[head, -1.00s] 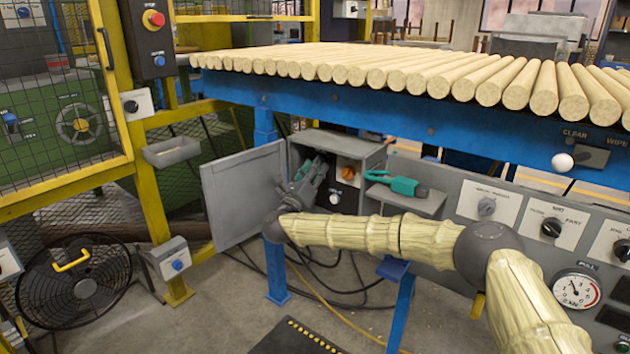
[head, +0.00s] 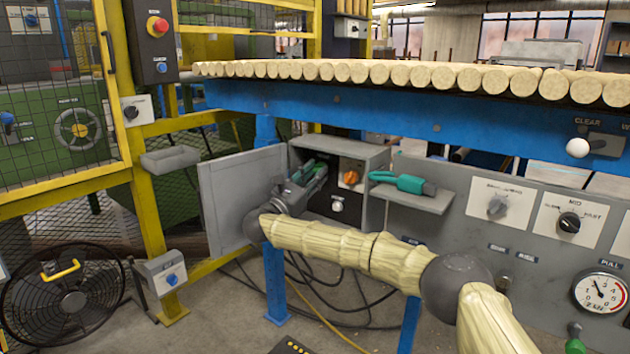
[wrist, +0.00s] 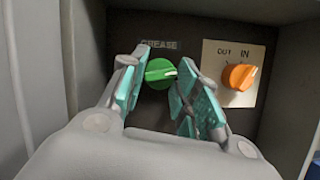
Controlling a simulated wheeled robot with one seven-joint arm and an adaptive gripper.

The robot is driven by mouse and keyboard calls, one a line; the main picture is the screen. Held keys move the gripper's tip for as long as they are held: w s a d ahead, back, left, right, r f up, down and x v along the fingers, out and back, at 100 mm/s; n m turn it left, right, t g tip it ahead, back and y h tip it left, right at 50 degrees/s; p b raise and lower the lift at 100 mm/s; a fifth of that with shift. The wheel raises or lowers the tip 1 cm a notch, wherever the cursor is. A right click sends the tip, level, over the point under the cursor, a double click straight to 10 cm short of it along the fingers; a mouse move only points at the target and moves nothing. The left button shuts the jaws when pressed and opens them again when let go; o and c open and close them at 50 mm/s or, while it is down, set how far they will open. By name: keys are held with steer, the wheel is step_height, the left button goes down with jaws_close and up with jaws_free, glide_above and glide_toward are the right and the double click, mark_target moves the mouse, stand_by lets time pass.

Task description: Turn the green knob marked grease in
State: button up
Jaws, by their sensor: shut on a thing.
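The green knob (wrist: 158,75) sits under a label reading "GREASE" on the dark back panel of an open grey box (head: 355,150). My gripper (wrist: 155,72) has its teal-padded fingers on both sides of the knob and is shut on it. The knob's white pointer mark faces right in the wrist view. In the head view my gripper (head: 318,172) reaches into the box and hides the green knob.
An orange knob (wrist: 240,77) on a white plate marked "OUT" and "IN" is just right. The box's door (head: 240,195) stands open at left. A teal tool (head: 402,182) lies on a shelf to the right. Wooden rods (head: 420,75) lie above.

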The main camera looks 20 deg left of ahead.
steer(key=shift+m, duration=0.4)
steer(key=o, duration=1)
steer(key=s+a, duration=0.2)
steer(key=s, duration=0.2)
steer(key=s+a, duration=0.2)
steer(key=s, duration=0.3)
steer(key=s+a+f, duration=0.1)
steer(key=s+a, duration=0.1)
steer(key=s, duration=0.2)
steer(key=shift+s+a+f, duration=0.1)
steer(key=shift+s+a, duration=0.05)
steer(key=shift+a, duration=0.15)
